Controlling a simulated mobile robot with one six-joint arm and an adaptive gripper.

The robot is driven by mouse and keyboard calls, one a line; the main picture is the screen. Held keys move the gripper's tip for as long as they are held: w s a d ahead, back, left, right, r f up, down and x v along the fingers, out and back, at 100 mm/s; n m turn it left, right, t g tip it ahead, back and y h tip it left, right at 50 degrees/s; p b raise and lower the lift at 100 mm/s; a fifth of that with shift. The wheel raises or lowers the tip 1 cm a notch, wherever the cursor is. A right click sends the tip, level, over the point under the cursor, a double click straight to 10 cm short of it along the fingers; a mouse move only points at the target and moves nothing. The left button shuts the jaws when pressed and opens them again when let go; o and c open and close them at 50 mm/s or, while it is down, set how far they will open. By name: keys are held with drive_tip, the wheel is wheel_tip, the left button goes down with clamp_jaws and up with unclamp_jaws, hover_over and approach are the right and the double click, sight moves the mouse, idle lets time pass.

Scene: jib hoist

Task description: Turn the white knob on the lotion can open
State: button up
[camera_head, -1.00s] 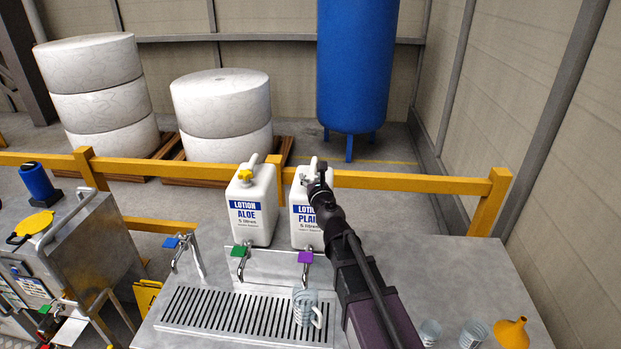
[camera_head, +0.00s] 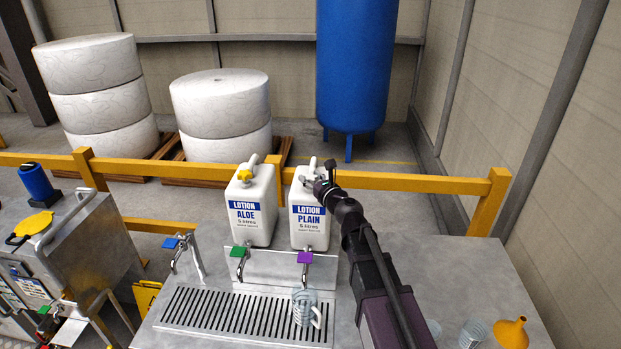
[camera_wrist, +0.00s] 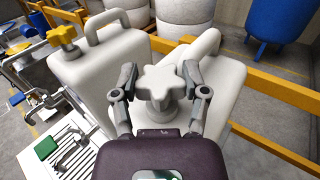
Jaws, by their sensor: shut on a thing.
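The PLAIN lotion can (camera_head: 308,222), white with a blue label, stands at the back of the metal bench, left of my arm. In the wrist view its body (camera_wrist: 228,88) shows behind the knob. The white star-shaped knob (camera_wrist: 158,85) sits on top of it. My gripper (camera_wrist: 159,78) is shut on this knob, one finger on each side; it also shows at the can's top in the head view (camera_head: 318,177). Whether the knob has turned on its neck I cannot tell. The ALOE lotion can (camera_head: 253,218) with a yellow knob (camera_head: 244,175) stands beside it on the left.
A purple-handled tap (camera_head: 305,258) and a green-handled tap (camera_head: 238,253) are below the cans. A clear mug (camera_head: 305,308) stands on the drip grille (camera_head: 230,315). An orange funnel (camera_head: 511,333) and a clear cup (camera_head: 473,334) are at right. A yellow rail (camera_head: 420,183) runs behind.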

drive_tip(key=o, duration=1.2)
drive_tip(key=shift+w, duration=0.1)
drive_tip(key=shift+c, duration=0.2)
drive_tip(key=v, duration=1.2)
